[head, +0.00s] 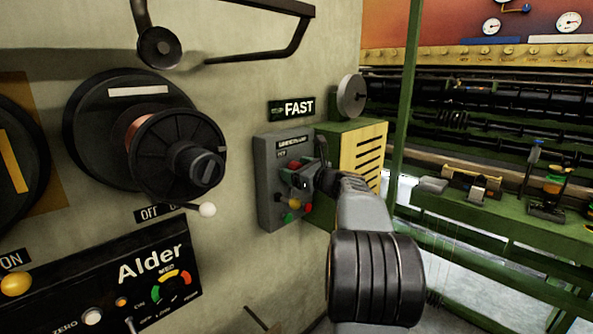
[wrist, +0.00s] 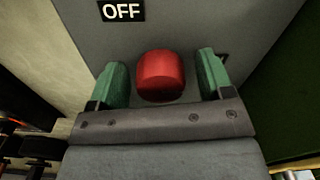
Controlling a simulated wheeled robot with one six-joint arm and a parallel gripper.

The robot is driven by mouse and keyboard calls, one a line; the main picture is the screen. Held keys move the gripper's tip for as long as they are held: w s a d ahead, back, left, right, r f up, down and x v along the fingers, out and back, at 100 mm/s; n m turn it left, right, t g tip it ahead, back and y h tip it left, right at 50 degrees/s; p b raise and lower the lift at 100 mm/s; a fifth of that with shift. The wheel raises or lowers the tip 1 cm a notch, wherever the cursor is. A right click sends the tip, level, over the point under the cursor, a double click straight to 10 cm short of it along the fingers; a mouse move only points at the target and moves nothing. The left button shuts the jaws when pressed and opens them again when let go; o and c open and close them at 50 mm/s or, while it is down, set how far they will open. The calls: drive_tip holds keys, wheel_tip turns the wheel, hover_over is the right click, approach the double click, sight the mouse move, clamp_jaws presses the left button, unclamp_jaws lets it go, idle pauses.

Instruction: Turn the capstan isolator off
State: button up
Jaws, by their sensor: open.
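The grey control box (head: 265,180) on the wall carries a label plate at its top and red, green and yellow controls. My gripper (head: 298,175) is at the front of this box and hides part of it in the head view. In the wrist view a red knob (wrist: 160,76) stands on the grey face below a white-on-black OFF label (wrist: 122,11). My gripper (wrist: 162,80) is open, with one green fingertip on each side of the red knob. Gaps show between the knob and both fingertips. Whether this knob is the capstan isolator cannot be read.
A FAST sign (head: 292,108) is above the box. A copper-wound spool (head: 150,135) and an Alder panel (head: 150,270) are to the left. A yellow slotted cover (head: 362,158) and a green post (head: 405,100) stand close to the right of my arm.

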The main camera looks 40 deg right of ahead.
drive_tip(key=shift+c, duration=0.5)
drive_tip(key=c, duration=0.8)
drive_tip(key=shift+c, duration=0.2)
drive_tip(key=shift+f+n+b, duration=0.1)
drive_tip(key=shift+n+b, duration=0.2)
drive_tip(key=shift+b, duration=0.05)
drive_tip(key=n+b, duration=0.2)
drive_tip(key=b, duration=0.1)
drive_tip(key=shift+f+n, duration=0.15)
drive_tip(key=shift+n, duration=0.25)
drive_tip(key=n+b, duration=0.5)
drive_tip(key=shift+n, duration=0.3)
drive_tip(key=n+b, duration=0.4)
drive_tip(key=n, duration=0.1)
drive_tip(key=shift+n+b, duration=1.35)
drive_tip(key=shift+n, duration=0.55)
